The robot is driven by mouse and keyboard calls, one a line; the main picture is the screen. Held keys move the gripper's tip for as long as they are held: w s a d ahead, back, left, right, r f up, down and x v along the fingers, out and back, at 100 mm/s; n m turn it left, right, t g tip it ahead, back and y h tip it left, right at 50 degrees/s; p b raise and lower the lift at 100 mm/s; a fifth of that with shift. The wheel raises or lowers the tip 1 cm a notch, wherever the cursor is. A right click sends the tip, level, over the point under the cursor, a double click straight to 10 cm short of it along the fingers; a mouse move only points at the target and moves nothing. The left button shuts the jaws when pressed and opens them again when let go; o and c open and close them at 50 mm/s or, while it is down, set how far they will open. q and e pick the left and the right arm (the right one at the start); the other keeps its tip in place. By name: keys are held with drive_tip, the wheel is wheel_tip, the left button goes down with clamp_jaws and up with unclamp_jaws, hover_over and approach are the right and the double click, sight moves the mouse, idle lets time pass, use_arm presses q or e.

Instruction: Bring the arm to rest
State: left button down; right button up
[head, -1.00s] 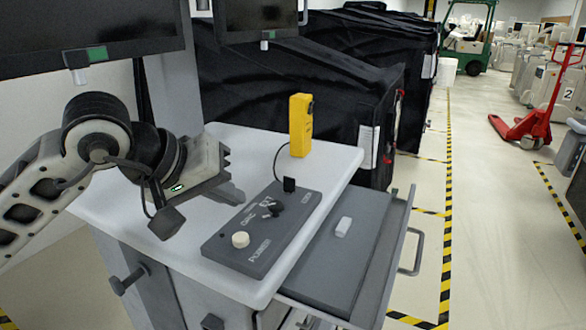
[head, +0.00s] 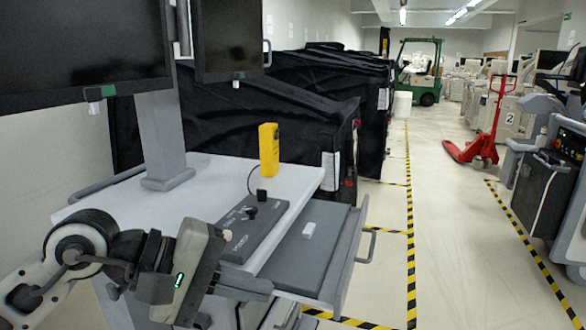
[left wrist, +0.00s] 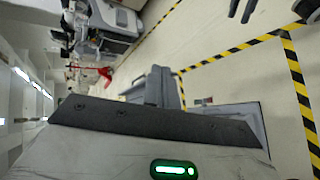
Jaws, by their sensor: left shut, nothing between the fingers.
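My left arm comes in at the lower left of the head view. Its gripper (head: 245,284) is low, in front of the cart's near edge, and hides part of the control panel (head: 268,212) and the cart. The fingers are shut with nothing between them. In the left wrist view the dark gripper (left wrist: 152,98) shows against the floor and the grey drawer area. My right gripper is in neither view.
The cart top (head: 205,195) carries a yellow handheld device (head: 269,150) and a monitor stand. An open drawer (head: 310,250) holds a small white item (head: 309,229). Black-covered carts (head: 290,115) stand behind. A red pallet jack (head: 480,150) stands right; striped aisle floor is clear.

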use_arm(q)
drive_tip(key=s+d+r+n+t+h, duration=0.25)
drive_tip(key=n+h, duration=0.65)
drive_tip(key=n, duration=0.8)
drive_tip(key=w+a+f+n+t+y, duration=0.1)
drive_tip(key=a+f+n+t+y, duration=0.35)
drive_tip(key=n, duration=0.75)
drive_tip(key=w+a+f+n+t+y, duration=0.1)
drive_tip(key=a+f+n+t+y, duration=0.15)
drive_tip(key=f+n+y, duration=0.65)
drive_tip(key=w+a+f+n+t+y, duration=0.15)
drive_tip(key=f+n+t, duration=0.3)
drive_tip(key=n, duration=0.95)
drive_tip(key=s+a+f+n+g+y, duration=0.2)
drive_tip(key=s+f+n+g, duration=0.4)
drive_tip(key=s+f+n, duration=0.5)
wheel_tip(320, 180, down, 4)
drive_tip(key=shift+s+a+f+n+g, duration=0.25)
drive_tip(key=shift+s+n+g, duration=0.1)
drive_tip(key=shift+n, duration=0.45)
drive_tip(key=shift+a+r+y, duration=0.1)
drive_tip(key=shift+y, duration=0.2)
